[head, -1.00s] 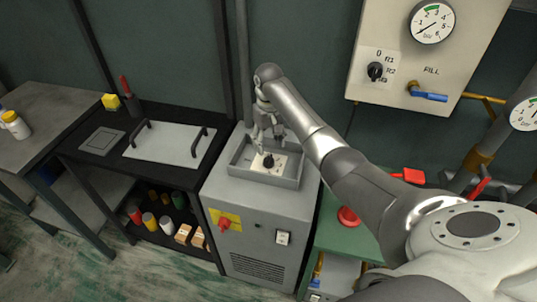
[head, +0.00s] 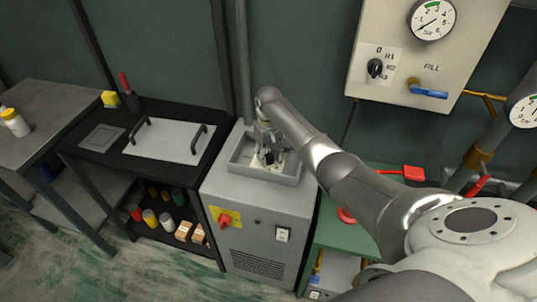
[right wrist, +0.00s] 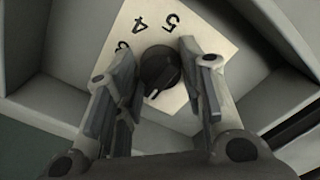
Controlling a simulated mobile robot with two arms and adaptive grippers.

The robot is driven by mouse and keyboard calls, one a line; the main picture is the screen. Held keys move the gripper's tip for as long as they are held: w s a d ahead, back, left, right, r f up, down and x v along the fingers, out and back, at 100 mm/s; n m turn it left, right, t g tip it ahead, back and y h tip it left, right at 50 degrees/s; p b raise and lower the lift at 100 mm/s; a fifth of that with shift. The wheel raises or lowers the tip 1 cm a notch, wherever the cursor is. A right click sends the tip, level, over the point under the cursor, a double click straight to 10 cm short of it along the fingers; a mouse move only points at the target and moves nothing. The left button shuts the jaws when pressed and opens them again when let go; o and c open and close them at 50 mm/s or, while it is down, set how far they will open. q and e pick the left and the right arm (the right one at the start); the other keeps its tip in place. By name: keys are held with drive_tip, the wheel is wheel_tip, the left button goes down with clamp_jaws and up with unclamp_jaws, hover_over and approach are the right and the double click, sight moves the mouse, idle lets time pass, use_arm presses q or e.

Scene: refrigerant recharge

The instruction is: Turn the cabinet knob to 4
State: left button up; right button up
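The grey cabinet (head: 262,205) stands in the middle of the head view, with a recessed tray in its top. A black knob (right wrist: 160,70) sits on a white dial plate (right wrist: 196,32) in that recess. The plate shows the numbers 4 and 5 and a partly hidden number by the left finger. A pale mark on the knob faces the lower left in the right wrist view. My right gripper (right wrist: 160,88) is open, with its fingers on either side of the knob, apart from it. It also shows in the head view (head: 268,153). My left gripper is not in view.
A wall panel (head: 400,95) with a gauge, a selector and a blue FILL valve is at the upper right. A black bench (head: 100,165) stands left of the cabinet. A green table (head: 345,238) with red items is to its right.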

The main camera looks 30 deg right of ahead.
drive_tip(key=c, duration=0.5)
drive_tip(key=shift+r, duration=0.1)
